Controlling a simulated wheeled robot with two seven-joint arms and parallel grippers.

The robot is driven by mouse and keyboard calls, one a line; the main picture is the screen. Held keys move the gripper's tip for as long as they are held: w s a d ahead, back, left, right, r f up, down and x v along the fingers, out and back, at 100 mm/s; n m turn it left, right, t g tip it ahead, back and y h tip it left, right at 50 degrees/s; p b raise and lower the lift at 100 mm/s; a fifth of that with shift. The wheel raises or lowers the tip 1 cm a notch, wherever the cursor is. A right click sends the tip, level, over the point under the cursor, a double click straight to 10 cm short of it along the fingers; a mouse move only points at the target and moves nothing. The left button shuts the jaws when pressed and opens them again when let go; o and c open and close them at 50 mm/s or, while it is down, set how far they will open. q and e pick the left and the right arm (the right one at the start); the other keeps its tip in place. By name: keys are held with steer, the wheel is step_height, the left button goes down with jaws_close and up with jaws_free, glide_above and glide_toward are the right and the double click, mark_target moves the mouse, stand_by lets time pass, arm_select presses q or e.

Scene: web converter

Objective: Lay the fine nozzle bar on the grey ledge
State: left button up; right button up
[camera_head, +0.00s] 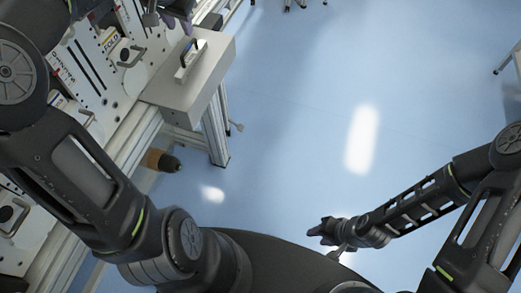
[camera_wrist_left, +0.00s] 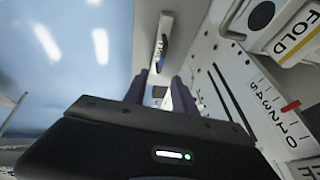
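A pale bar with a dark, blue-tinged handle (camera_head: 190,56) lies on top of the grey ledge (camera_head: 160,92); it looks like the nozzle bar, but I cannot read a label on it. In the left wrist view, the bar (camera_wrist_left: 164,27) shows beyond my fingers. My left gripper (camera_head: 178,8) is at the top edge of the head view, beyond the bar and apart from it. In the left wrist view its two dark fingers (camera_wrist_left: 161,92) stand apart with nothing clearly held between them. My right gripper (camera_head: 322,231) hangs over the floor, far from the ledge; its fingers are too small to judge.
The machine's white panel (camera_head: 105,62) with slots, handles and printed labels runs along the left. A panel marked FOLD (camera_wrist_left: 288,32) and a number scale (camera_wrist_left: 272,107) are at right in the wrist view. Blue floor is open at right.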

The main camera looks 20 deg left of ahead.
arm_select(q)
steer(key=s+d+f+g+h, duration=0.1)
steer(key=s+d+f+h, duration=0.15)
steer(key=d+f, duration=1.1)
steer(key=s+d+f+g+h, duration=0.1)
steer(key=d+f+h, duration=0.2)
steer(key=d+f, duration=1)
steer(key=s+d+f+n+g, duration=0.1)
steer(key=s+d+f, duration=0.2)
steer(key=s+f, duration=0.5)
steer(key=s+d+f+n, duration=0.1)
steer(key=s+d+f, duration=0.3)
steer(key=s+f, duration=0.4)
steer(key=s+h, duration=0.1)
steer(key=s, duration=0.4)
steer(key=shift+f+g, duration=0.25)
steer(key=shift+g, duration=0.15)
